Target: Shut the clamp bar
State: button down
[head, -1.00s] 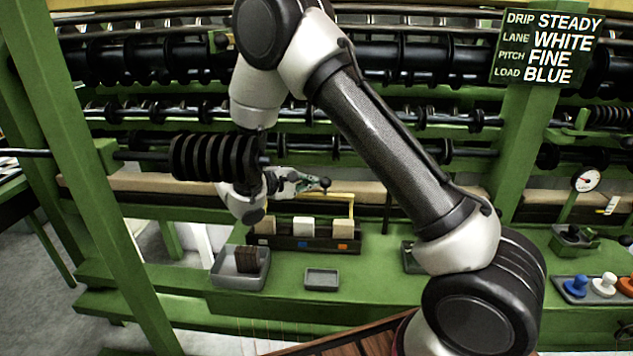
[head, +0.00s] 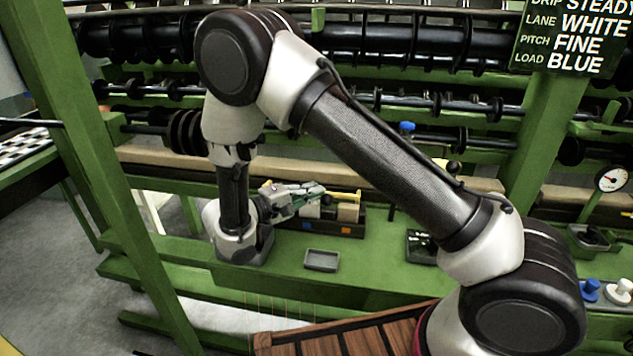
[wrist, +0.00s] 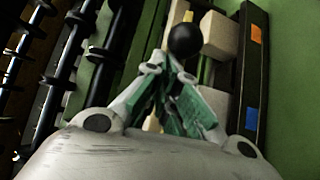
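The clamp bar (head: 345,195) appears to be the thin yellow bar above a dark block rack at mid-picture in the head view. In the wrist view a black ball knob (wrist: 185,38) sits in front of a yellow strip, just beyond my fingertips. My gripper (head: 322,189) points right along the rack in the head view, near the bar's left part. In the wrist view my gripper (wrist: 168,70) has its green-padded fingers drawn together at the tips, with nothing visible between them. Whether the tips touch the knob cannot be told.
The dark rack (head: 340,228) holds pale blocks, with orange (wrist: 256,34) and blue (wrist: 251,118) tags on its face. A small grey tray (head: 321,261) lies on the green bench in front. Black spool shafts run behind. A green post (head: 545,125) stands at right.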

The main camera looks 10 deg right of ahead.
jog(key=shift+s+a+f, duration=0.2)
jog(key=shift+s+f, duration=0.3)
jog(key=shift+f, duration=0.05)
jog(key=shift+s+a+f, duration=0.15)
jog(key=shift+s+f, duration=0.35)
jog(key=shift+f, duration=0.15)
